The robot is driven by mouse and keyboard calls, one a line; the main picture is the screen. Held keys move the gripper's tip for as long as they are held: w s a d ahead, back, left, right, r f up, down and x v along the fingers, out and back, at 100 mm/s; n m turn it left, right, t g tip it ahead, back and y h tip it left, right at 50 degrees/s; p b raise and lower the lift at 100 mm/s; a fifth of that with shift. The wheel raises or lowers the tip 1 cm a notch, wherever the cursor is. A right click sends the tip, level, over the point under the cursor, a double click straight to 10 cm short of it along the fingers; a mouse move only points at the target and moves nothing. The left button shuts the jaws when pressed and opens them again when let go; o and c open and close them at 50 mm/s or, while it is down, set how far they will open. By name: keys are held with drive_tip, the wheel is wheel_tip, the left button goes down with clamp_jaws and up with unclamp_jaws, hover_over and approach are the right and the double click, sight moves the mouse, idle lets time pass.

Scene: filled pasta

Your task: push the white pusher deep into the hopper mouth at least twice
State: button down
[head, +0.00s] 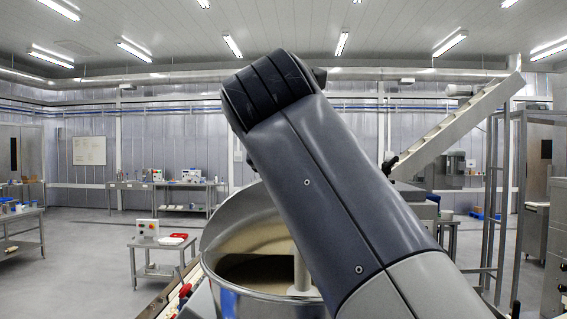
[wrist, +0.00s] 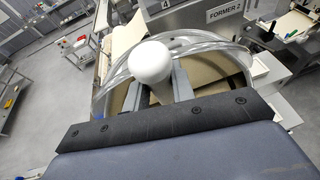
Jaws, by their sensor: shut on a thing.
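The white pusher shows in the wrist view as a rounded white knob (wrist: 152,60) between the two grey fingers of my gripper (wrist: 160,84), which is shut on it. In the head view part of the pusher's white shaft and wider foot (head: 301,272) shows beside my arm, inside the hopper's outline. The metal hopper (head: 232,213) has a wide round mouth with beige matter inside, and its rim also shows in the wrist view (wrist: 214,46). My arm hides the hopper's right side and my gripper in the head view. I cannot tell how deep the foot sits.
A small table with a control box (head: 147,228) stands left of the hopper. An inclined conveyor (head: 460,124) rises at the right. A panel marked FORMER 2 (wrist: 225,14) lies beyond the hopper in the wrist view. Open grey floor (head: 80,265) lies at the left.

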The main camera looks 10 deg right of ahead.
drive_tip(key=shift+w+d+f+b, duration=0.15)
drive_tip(key=shift+f+b, duration=0.75)
drive_tip(key=shift+f, duration=0.65)
drive_tip(key=shift+w+f+b, duration=0.15)
drive_tip(key=shift+f+b, duration=0.8)
drive_tip(key=shift+f, duration=0.6)
drive_tip(key=shift+w+d+f+b, duration=0.15)
drive_tip(key=shift+f+b, duration=0.75)
drive_tip(key=shift+f, duration=0.65)
drive_tip(key=shift+a, duration=0.1)
drive_tip(key=r+p, duration=0.6)
drive_tip(key=p, duration=0.1)
drive_tip(key=s+r+p, duration=0.1)
drive_tip(key=r+p, duration=0.2)
drive_tip(key=shift+a+r+p, duration=0.2)
drive_tip(key=shift+r+p, duration=0.1)
drive_tip(key=shift+p, duration=0.1)
drive_tip(key=shift+f, duration=0.2)
drive_tip(key=shift+w+d+f+b, duration=0.15)
drive_tip(key=shift+f+b, duration=0.8)
drive_tip(key=shift+f, duration=0.6)
drive_tip(key=shift+w+f+b, duration=0.2)
drive_tip(key=shift+f+b, duration=0.7)
drive_tip(key=shift+f, duration=0.65)
drive_tip(key=shift+w+d+f+b, duration=0.15)
drive_tip(key=shift+f+b, duration=0.8)
drive_tip(key=shift+f, duration=0.6)
drive_tip(key=shift+a, duration=0.1)
